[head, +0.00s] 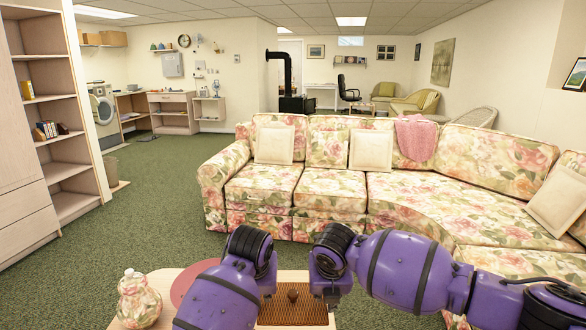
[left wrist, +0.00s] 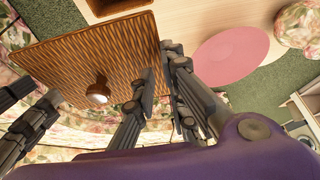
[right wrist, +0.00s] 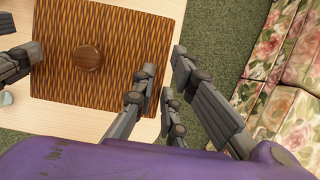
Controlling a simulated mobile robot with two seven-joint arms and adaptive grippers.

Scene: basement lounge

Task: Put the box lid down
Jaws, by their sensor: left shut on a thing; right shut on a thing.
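The box lid (head: 293,312) is a square brown woven-pattern panel with a round wooden knob. It shows between my two arms in the head view, and fills much of the left wrist view (left wrist: 70,55) and right wrist view (right wrist: 105,40). My left gripper (left wrist: 163,72) is shut on one edge of the lid. My right gripper (right wrist: 163,75) is shut on the opposite edge. The lid is held knob up, above the pale wooden table (right wrist: 170,8). Part of a brown box (left wrist: 122,5) shows at the top of the left wrist view.
A round pink mat (left wrist: 232,55) lies on the table, with a floral lidded jar (head: 138,302) to its left in the head view. A floral sofa (head: 330,187) stands beyond the table. Green carpet (head: 150,200) is open at left, before a bookcase (head: 60,155).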

